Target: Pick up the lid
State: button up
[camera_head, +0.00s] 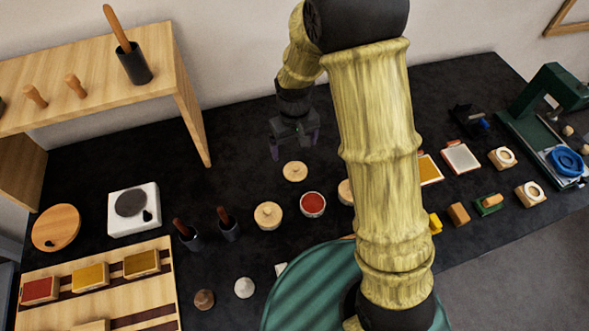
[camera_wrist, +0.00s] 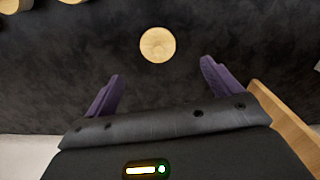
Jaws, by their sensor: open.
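A round, light wooden lid (camera_head: 295,171) with a small raised centre lies on the black table, just in front of my gripper in the head view. In the wrist view the lid (camera_wrist: 157,45) shows whole, beyond the gap between the fingertips. My gripper (camera_head: 295,149) is open and empty above the table, and its purple fingers also show in the wrist view (camera_wrist: 161,70). The lid is not between the fingers. An open round pot with red contents (camera_head: 313,204) stands near the lid.
A wooden-topped round pot (camera_head: 268,215) stands left of the red pot; another (camera_head: 346,190) is partly hidden by my arm. A wooden shelf (camera_head: 187,112) rises at the left. Dark cups with handles (camera_head: 228,226) stand front left. Table around the lid's left side is clear.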

jog(key=p, duration=0.1)
send_over(296, 167)
jog(key=f, duration=0.6)
jog(key=shift+s, duration=0.35)
jog(key=shift+a+f, duration=0.1)
jog(key=shift+f, duration=0.2)
jog(key=shift+w, duration=0.1)
jog(key=shift+w+f+p, duration=0.2)
jog(key=shift+f+p, duration=0.7)
jog(key=shift+f, duration=1.7)
jog(key=c, duration=1.1)
jog(key=shift+o, duration=0.2)
jog(key=shift+r, duration=0.1)
